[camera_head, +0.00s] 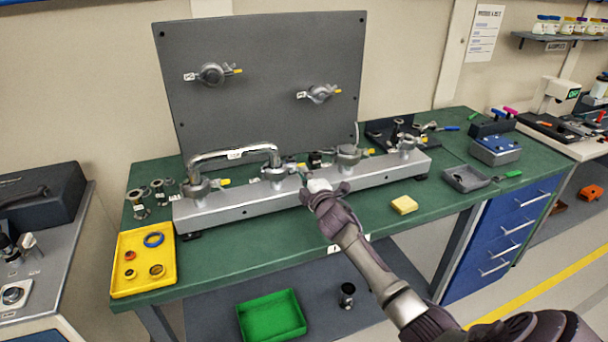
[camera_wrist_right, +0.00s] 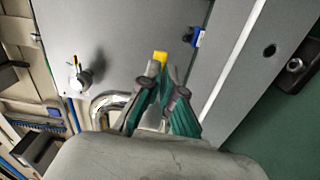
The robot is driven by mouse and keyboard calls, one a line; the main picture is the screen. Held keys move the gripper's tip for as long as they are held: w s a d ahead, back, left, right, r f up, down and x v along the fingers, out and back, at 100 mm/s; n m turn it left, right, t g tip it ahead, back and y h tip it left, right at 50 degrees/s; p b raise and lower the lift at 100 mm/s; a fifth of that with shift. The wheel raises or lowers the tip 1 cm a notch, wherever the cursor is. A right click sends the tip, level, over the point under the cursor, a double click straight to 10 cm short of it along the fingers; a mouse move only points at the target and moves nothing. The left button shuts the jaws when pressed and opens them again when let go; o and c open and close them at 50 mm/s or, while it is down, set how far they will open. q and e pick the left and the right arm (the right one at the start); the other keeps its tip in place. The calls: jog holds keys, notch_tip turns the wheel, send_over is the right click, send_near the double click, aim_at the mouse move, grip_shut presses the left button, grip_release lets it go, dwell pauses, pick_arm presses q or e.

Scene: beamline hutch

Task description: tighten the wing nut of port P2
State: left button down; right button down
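The grey manifold bar (camera_head: 250,204) lies along the bench with several clamped ports on top. The second port from the left (camera_head: 274,174) has a clamp and joins the curved metal pipe (camera_head: 232,154); I cannot read which label is P2. My right gripper (camera_head: 309,190) is just right of this port, at the bar's front edge. In the right wrist view, the fingertips (camera_wrist_right: 162,72) are close together at a yellow tab (camera_wrist_right: 161,56). The wing nut is hidden, and whether the fingers touch anything is unclear. My left gripper is in neither view.
A grey upright panel (camera_head: 265,50) with two clamped ports stands behind the bar. A yellow tray (camera_head: 130,282) with rings is at the left, a yellow block (camera_head: 404,205) at the front. A grey tray (camera_head: 466,181) lies to the right.

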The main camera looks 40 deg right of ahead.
jog(key=m, duration=0.2)
jog(key=f+m, duration=0.1)
jog(key=m, duration=0.2)
jog(key=shift+a+f, duration=0.1)
jog(key=shift+a, duration=0.05)
jog(key=shift+m, duration=0.4)
jog(key=c, duration=1.6)
grip_release()
jog(key=shift+c, duration=0.2)
jog(key=v, duration=1.2)
